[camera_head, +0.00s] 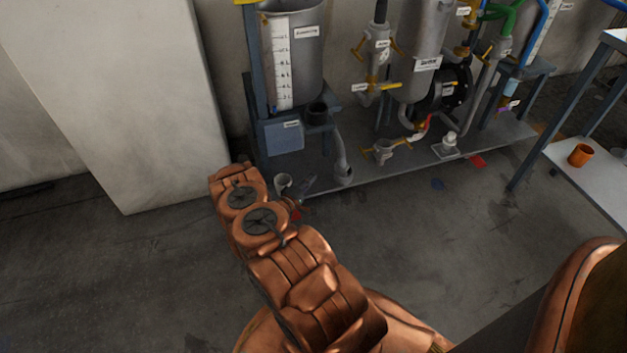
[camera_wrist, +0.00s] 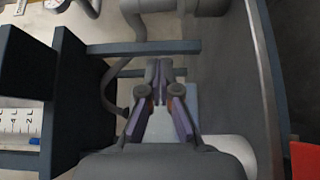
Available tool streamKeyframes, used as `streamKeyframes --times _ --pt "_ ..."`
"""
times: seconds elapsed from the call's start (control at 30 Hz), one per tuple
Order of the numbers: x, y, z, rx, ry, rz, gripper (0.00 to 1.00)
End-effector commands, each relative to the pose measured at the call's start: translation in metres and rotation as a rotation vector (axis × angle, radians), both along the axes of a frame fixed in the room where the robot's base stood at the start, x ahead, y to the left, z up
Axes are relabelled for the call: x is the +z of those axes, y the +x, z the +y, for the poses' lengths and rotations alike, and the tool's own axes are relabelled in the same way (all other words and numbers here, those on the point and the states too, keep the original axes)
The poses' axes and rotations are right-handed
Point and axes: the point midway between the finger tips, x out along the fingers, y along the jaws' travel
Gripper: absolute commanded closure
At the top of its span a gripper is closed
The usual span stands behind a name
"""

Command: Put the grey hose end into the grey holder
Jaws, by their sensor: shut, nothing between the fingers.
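A grey hose (camera_head: 341,155) hangs beside the blue-grey stand, and its lower end is near the base plate. A small grey cup-like piece (camera_head: 283,182) shows close to my gripper; I cannot tell whether it is the grey holder. A dark round socket (camera_head: 317,110) sits on the stand below the tank. My gripper (camera_head: 306,183) is low in front of the stand, left of the hose's lower end and apart from it. In the wrist view my gripper (camera_wrist: 159,66) is shut and empty, with a thin curved grey hose (camera_wrist: 109,88) to its left.
The grey tank (camera_head: 296,60) with a white scale stands on the blue-grey stand (camera_head: 257,95). Valves and pipes crowd the base plate (camera_head: 400,165) to the right. An orange cup (camera_head: 580,155) is on a side table (camera_head: 604,185).

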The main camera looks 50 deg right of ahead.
Motion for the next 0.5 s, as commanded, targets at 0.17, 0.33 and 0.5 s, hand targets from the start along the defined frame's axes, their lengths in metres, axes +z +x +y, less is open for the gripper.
streamKeyframes --times 0.17,0.33,0.5 --pt "-0.003 0.001 -0.032 -0.003 0.0 -0.002 1.0" --pt "-0.004 0.003 -0.062 -0.003 0.003 -0.001 1.0" --pt "-0.004 -0.005 -0.086 -0.005 0.005 0.001 1.0"
